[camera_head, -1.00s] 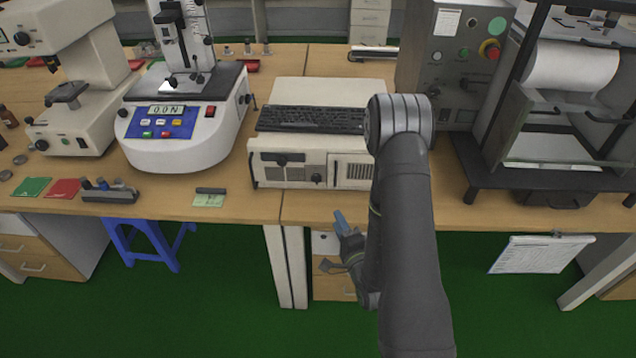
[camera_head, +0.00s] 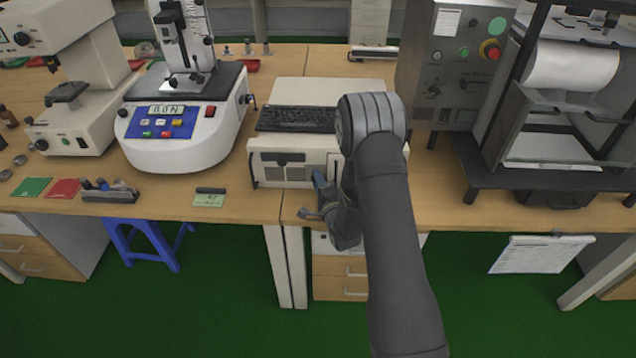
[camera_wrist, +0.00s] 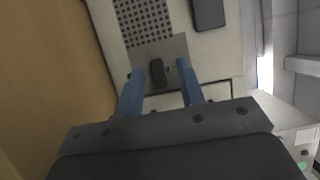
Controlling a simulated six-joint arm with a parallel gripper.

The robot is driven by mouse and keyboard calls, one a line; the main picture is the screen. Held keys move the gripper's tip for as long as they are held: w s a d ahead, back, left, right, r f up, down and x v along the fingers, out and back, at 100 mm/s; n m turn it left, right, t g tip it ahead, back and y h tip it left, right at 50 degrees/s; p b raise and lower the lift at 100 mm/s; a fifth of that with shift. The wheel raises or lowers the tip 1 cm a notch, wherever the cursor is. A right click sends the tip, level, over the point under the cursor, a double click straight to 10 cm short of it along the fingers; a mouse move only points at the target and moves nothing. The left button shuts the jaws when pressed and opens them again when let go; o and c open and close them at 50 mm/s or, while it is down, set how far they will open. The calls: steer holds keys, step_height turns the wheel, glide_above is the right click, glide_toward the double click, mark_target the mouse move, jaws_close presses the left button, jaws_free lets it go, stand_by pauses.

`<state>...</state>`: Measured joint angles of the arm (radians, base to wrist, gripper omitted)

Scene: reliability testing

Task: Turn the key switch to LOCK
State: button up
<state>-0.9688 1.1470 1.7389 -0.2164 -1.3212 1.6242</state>
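The key switch is a small dark knob (camera_wrist: 157,70) on a grey plate (camera_wrist: 176,46) of the beige computer case's front. In the wrist view it shows between the two blue fingertips of my gripper (camera_wrist: 160,77), a little nearer the left one. The fingers are open with a gap on both sides of the knob; I cannot tell how deep they reach around it. In the head view my gripper (camera_head: 312,194) is at the lower front of the computer case (camera_head: 262,158), and the knob is hidden. The LOCK marking cannot be read.
A black keyboard (camera_head: 296,118) lies on the case. A force tester (camera_head: 170,150) stands to the left. A grey control box (camera_head: 425,60) with a red button and a dark frame (camera_head: 490,165) stand to the right. The table edge is just below my gripper.

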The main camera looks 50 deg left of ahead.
steer(key=shift+a, duration=0.15)
jaws_close()
